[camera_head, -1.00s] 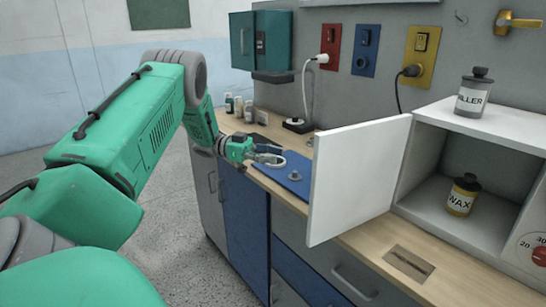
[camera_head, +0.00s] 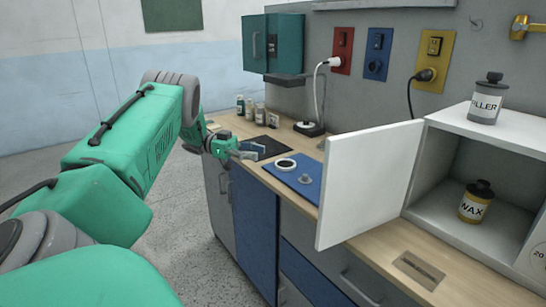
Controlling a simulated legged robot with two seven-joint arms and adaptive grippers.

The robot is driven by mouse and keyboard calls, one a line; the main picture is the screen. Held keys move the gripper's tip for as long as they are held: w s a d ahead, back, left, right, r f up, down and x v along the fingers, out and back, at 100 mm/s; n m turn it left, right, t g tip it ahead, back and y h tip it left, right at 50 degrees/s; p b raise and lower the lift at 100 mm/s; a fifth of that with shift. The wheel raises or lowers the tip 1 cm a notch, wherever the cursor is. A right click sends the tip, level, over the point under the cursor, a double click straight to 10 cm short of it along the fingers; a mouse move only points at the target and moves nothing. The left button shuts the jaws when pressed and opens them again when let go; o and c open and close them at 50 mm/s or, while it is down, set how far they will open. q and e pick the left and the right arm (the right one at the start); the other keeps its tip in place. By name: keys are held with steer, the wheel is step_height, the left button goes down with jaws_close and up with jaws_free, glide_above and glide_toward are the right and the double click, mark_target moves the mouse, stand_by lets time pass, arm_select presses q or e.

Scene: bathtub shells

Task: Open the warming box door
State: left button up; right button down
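The white warming box (camera_head: 463,221) stands on the counter at the right. Its white door (camera_head: 368,185) is swung wide open to the left, out over the counter. A yellow WAX can (camera_head: 475,202) stands inside on the box floor. A FILLER can (camera_head: 486,100) stands on top of the box. My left gripper (camera_head: 259,150) is left of the door, apart from it, above the counter's left part. Its fingers look spread and hold nothing. My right gripper is not in view.
A blue mat (camera_head: 293,179) with a white ring (camera_head: 286,164) and a small grey knob-like part lies on the counter left of the door. Small bottles (camera_head: 250,110) stand farther back. Plugs and cables hang from the wall above.

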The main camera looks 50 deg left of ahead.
arm_select(q)
steer(key=v, duration=0.3)
steer(key=shift+w, duration=0.1)
stand_by(0.3)
